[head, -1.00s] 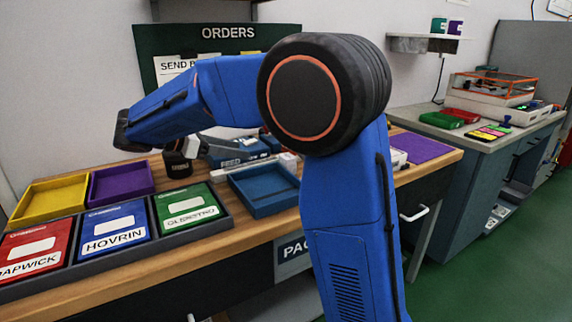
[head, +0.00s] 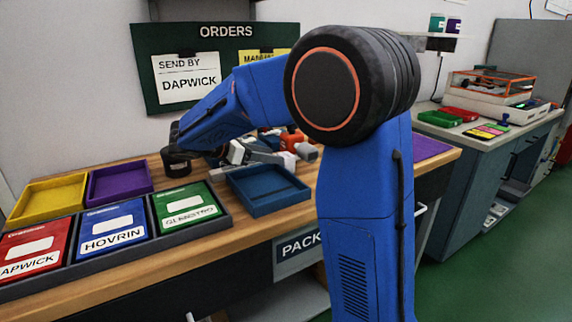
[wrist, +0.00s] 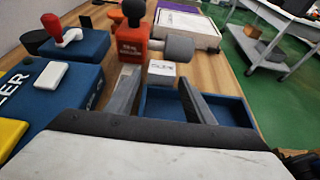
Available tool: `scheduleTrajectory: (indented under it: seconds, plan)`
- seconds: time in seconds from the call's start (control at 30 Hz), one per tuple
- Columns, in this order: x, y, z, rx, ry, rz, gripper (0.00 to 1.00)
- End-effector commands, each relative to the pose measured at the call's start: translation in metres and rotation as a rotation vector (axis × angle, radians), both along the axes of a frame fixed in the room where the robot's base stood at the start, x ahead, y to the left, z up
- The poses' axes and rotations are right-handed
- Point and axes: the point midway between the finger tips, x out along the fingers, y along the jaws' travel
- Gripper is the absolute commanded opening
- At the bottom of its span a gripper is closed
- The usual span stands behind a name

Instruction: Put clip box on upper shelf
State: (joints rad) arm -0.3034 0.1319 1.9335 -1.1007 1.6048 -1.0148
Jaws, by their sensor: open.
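A small white box with dark lettering (wrist: 162,69), which looks like the clip box, stands on the wooden bench beyond my fingertips in the wrist view. The lettering is too small to read surely. A white block in the head view (head: 286,160), behind the blue tray, seems to be the same box. My gripper (wrist: 158,80) is open and empty, its two dark fingers pointing towards the box, one on each side in the picture. In the head view, my gripper (head: 236,152) is low over the bench, partly hidden by my arm. A shelf edge (head: 225,3) shows above the orders board.
An orange device with a black knob (wrist: 131,42) and a grey roll (wrist: 179,49) stand close behind the box. A blue tray (head: 268,190) is beside it. Red, blue and green labelled boxes fill the front left. A wall shelf (head: 420,35) holds two small containers.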

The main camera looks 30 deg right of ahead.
Motion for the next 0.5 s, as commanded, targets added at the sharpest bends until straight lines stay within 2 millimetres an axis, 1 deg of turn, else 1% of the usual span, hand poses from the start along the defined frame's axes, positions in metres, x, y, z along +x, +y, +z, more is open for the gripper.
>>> scheduleTrajectory:
  seconds: [0.3,0.4,0.5]
  plan:
    - [-0.002,-0.036,-0.018,0.0,0.0,-0.003,0.48]
    - [-0.001,-0.042,-0.021,0.0,-0.001,-0.001,0.48]
    - [-0.001,-0.043,-0.021,0.0,-0.001,0.0,0.48]
